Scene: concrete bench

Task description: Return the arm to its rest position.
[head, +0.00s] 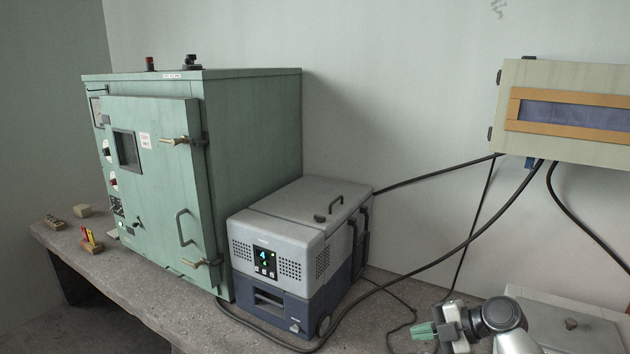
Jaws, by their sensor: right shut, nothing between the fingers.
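My right gripper (427,331) is at the bottom right of the head view, with green fingertips pointing left. Its fingers are together with nothing between them. It is in front of and to the right of the grey and blue portable cooler box (290,262), apart from it. Part of my right arm shows behind the gripper and runs off the bottom edge. My left gripper is not in view.
A green metal cabinet (160,225) with a closed door stands on the concrete bench (150,290). Small blocks and a holder (90,240) lie at the left end. A beige wall box (565,110) has hanging black cables (470,235). A pale lidded box (575,325) sits beside my arm.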

